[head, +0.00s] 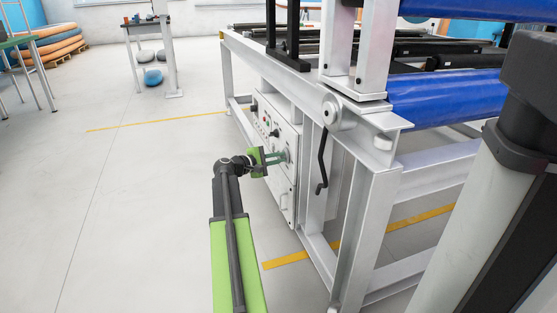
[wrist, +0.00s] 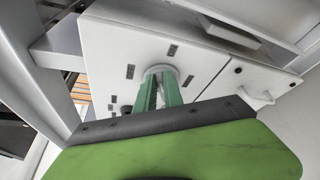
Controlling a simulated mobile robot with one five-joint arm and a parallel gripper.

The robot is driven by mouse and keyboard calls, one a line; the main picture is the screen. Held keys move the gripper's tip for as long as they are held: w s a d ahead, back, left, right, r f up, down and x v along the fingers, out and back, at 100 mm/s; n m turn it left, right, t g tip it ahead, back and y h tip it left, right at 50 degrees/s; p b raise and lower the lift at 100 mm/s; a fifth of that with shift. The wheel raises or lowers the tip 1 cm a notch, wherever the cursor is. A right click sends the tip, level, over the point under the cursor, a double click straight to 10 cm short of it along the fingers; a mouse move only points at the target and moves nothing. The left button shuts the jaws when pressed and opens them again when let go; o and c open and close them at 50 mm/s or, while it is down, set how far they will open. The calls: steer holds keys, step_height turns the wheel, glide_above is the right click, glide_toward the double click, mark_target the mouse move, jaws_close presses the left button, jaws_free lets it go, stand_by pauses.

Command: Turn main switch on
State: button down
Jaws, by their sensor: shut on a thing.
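The white control box (head: 285,195) is set in the grey machine frame, right of my arm in the head view. My gripper (head: 281,157) reaches its front face from the left. In the wrist view the two green fingers of my gripper (wrist: 161,84) are close together, shut on the main switch. The round pale base of the switch (wrist: 156,68) shows behind the fingertips, with several small dark labels around it. The fingers cover the switch handle, so its turn position cannot be told.
Smaller knobs and buttons (head: 267,122) sit farther along the box. A black crank handle (head: 322,165) hangs on the frame to the right. Blue rolls (head: 445,97) lie on the machine. The floor (head: 120,200) at left is clear.

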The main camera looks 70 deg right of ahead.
steer(key=shift+a, duration=0.1)
steer(key=c, duration=1.5)
jaws_free()
steer(key=shift+o, duration=0.2)
steer(key=p+v, duration=0.3)
steer(key=v, duration=1.4)
steer(key=shift+w+a, duration=0.1)
